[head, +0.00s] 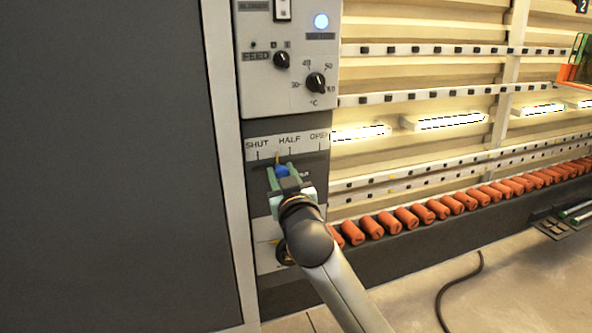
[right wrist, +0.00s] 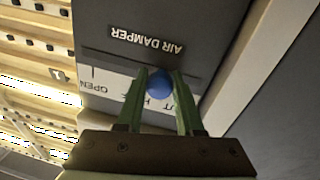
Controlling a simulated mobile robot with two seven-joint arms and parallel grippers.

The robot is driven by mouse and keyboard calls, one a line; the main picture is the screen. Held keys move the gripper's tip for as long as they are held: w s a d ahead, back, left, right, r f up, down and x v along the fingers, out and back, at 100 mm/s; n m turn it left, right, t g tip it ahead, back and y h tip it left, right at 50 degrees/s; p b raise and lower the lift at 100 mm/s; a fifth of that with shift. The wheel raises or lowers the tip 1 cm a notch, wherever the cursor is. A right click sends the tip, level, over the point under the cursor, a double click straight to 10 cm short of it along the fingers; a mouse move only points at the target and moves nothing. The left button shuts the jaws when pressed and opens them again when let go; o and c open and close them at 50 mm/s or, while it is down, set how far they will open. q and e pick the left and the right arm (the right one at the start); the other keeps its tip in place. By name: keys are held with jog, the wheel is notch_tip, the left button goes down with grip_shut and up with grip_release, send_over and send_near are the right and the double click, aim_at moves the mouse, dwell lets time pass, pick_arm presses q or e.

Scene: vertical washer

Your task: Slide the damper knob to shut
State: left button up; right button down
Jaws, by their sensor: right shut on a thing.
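The blue damper knob (head: 281,170) sits on a slot below a white scale marked SHUT, HALF and OPEN (head: 288,143). Its pointer stands between SHUT and HALF, nearer HALF. My right gripper (head: 279,175) is shut on the knob, with its green fingers at the knob's two sides. In the right wrist view the round blue knob (right wrist: 159,84) lies between the fingertips of the right gripper (right wrist: 160,85). The AIR DAMPER label (right wrist: 146,40) reads upside down there. My left gripper is not in view.
A control panel (head: 288,100) with FEED and temperature dials is above the scale. A black dial (head: 283,252) is partly hidden behind my right arm. A row of orange rollers (head: 408,218) runs to the right. A dark panel (head: 110,170) fills the left.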

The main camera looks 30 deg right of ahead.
aim_at(258, 169)
jog(key=shift+w+a+f, duration=0.1)
jog(key=shift+w+a, duration=0.15)
jog(key=shift+a, duration=0.85)
jog(key=shift+w+a, duration=0.25)
jog(key=shift+a, duration=0.85)
jog(key=c, duration=0.5)
grip_release()
jog(key=shift+c, duration=0.2)
